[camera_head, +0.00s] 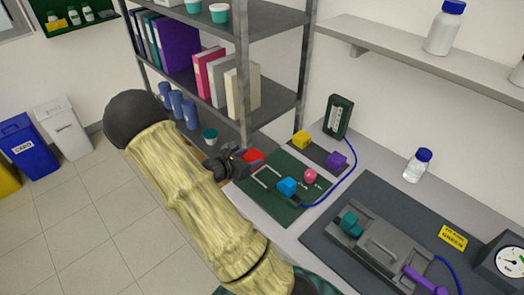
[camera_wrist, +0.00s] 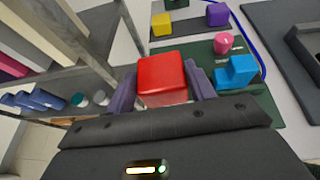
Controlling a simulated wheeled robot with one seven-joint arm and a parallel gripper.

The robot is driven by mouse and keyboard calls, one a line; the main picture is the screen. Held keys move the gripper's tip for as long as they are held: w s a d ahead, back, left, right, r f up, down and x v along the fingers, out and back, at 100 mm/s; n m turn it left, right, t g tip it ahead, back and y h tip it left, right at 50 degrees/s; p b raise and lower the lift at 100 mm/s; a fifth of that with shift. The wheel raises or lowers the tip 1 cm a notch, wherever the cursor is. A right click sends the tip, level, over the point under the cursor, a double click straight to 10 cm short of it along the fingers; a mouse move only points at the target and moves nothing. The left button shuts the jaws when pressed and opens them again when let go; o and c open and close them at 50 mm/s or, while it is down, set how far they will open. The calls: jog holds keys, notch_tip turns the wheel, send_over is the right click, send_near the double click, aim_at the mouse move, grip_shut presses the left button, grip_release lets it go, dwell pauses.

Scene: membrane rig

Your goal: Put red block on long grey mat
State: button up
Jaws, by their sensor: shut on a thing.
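The red block (camera_head: 253,155) is between the fingers of my gripper (camera_head: 243,160), over the left part of the green mat. In the wrist view the red block (camera_wrist: 162,78) fills the space between the two purple-grey fingers of my gripper (camera_wrist: 162,86), which is shut on it. Whether its underside touches the green mat is hidden. The long grey mat (camera_head: 318,154) lies beyond the green mat, with a yellow block (camera_head: 301,140) at its left end and a purple block (camera_head: 336,159) at its right end. The grey mat also shows in the wrist view (camera_wrist: 187,27).
The green mat (camera_head: 281,208) holds a blue block (camera_head: 287,186) and a pink piece (camera_head: 310,176). A blue cable (camera_head: 345,181) curves along its right side from a green stand (camera_head: 339,116). A shelf rack (camera_head: 243,80) stands close behind my gripper. A grey rig (camera_head: 385,249) sits at right.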

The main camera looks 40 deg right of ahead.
jog(key=a+f+n+t+y, duration=0.1)
jog(key=a+f+n+t, duration=0.1)
jog(key=a+f, duration=0.2)
jog(key=a+f+n+t, duration=0.2)
jog(key=a+f, duration=0.2)
jog(key=a, duration=0.7)
jog(key=a+f+n+t+y, duration=0.1)
jog(key=a+f+t, duration=0.1)
jog(key=a+f, duration=0.3)
jog(key=a, duration=0.3)
jog(key=shift+s+a+n+t+y, duration=0.2)
jog(key=shift+a+n+t+y, duration=0.1)
jog(key=shift+n, duration=0.1)
